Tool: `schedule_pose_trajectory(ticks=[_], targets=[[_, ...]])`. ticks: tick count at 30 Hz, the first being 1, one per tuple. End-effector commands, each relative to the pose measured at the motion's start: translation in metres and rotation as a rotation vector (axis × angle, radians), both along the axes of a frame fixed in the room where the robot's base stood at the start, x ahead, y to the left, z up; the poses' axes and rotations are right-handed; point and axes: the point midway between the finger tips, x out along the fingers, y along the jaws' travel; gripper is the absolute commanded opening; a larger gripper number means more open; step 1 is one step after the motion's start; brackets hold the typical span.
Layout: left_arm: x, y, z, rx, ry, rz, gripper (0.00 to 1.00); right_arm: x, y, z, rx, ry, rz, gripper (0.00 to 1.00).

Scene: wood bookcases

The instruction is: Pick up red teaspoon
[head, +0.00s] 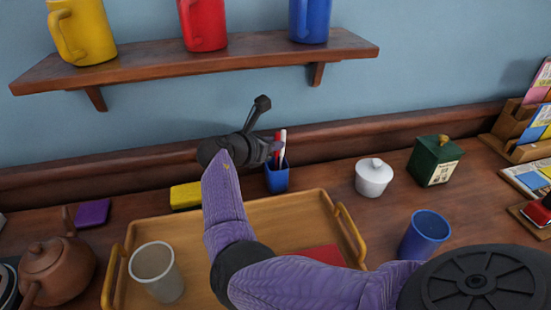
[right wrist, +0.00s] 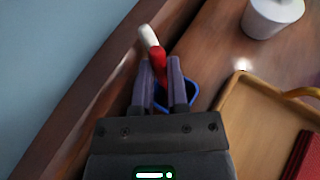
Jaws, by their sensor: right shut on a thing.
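My right gripper (head: 272,147) is at the blue cup (head: 278,178) by the wall, its fingers just above the rim. In the right wrist view its fingers (right wrist: 160,68) are closed about a slim red thing (right wrist: 157,62). A white rod-like piece (right wrist: 148,35) shows just beyond it. In the head view the red piece (head: 277,139) and the white piece (head: 283,146) stand close together above the cup. I cannot make out a spoon bowl or whether the red thing still touches the cup. My left gripper is not in view.
A wooden tray (head: 270,208) with a beige cup (head: 157,275) lies in front. A yellow block (head: 186,195), white lidded pot (head: 374,178), green box (head: 435,160) and blue tumbler (head: 425,235) stand around. A shelf (head: 200,64) with mugs hangs above.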

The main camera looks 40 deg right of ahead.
Motion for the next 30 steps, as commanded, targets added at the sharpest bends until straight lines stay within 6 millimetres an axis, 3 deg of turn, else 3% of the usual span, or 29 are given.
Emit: schedule_pose_trajectory(ticks=[11, 30], targets=[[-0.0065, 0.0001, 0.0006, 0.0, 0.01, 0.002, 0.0, 0.0001, 0.0001, -0.0003, 0.001, 0.0, 0.0, 0.0], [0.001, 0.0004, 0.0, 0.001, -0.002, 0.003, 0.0, 0.0, 0.0001, -0.0002, 0.001, 0.0, 0.0, 0.0]])
